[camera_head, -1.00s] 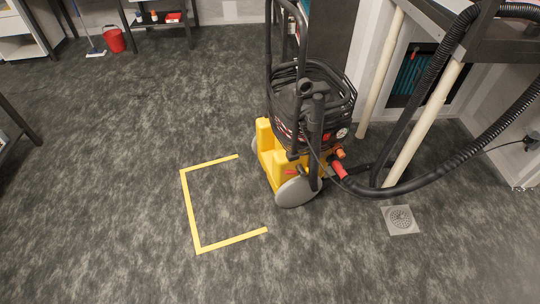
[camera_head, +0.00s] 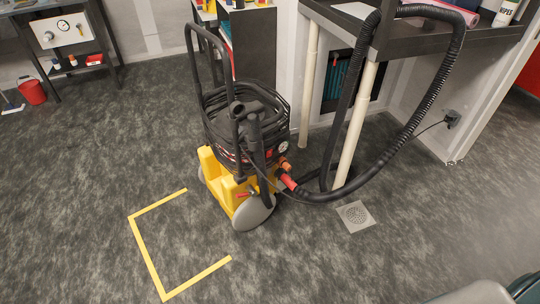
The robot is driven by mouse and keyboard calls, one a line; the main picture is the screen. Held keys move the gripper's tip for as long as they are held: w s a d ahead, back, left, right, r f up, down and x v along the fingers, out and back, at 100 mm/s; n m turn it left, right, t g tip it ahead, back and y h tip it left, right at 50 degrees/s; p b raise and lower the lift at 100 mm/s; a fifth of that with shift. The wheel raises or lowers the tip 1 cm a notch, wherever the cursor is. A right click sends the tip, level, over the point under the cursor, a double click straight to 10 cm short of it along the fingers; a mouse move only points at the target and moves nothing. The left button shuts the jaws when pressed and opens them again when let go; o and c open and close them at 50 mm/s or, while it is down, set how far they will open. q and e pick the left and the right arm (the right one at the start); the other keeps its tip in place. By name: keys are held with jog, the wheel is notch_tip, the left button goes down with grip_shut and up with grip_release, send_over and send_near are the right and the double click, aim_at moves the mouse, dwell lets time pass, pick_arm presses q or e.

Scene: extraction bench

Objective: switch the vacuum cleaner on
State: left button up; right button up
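The vacuum cleaner (camera_head: 243,125) stands upright on the grey floor, left of the bench. It has a yellow wheeled base (camera_head: 222,183), a black upper body wrapped in coiled cable, and a tall black handle frame (camera_head: 190,62). A round dial (camera_head: 282,146) shows on its right side, beside an orange-and-red hose fitting (camera_head: 286,176). A black ribbed hose (camera_head: 425,110) runs from there up over the bench. A separate power switch cannot be made out at this size. Neither of my grippers is in view.
The bench (camera_head: 395,38) stands behind on pale legs. A black plug (camera_head: 452,118) sits at the wall on the right, with a thin cable to it. A floor drain (camera_head: 355,216) lies right of the cleaner. Yellow floor tape (camera_head: 146,257) marks clear floor at front left. A red bucket (camera_head: 32,91) stands far left.

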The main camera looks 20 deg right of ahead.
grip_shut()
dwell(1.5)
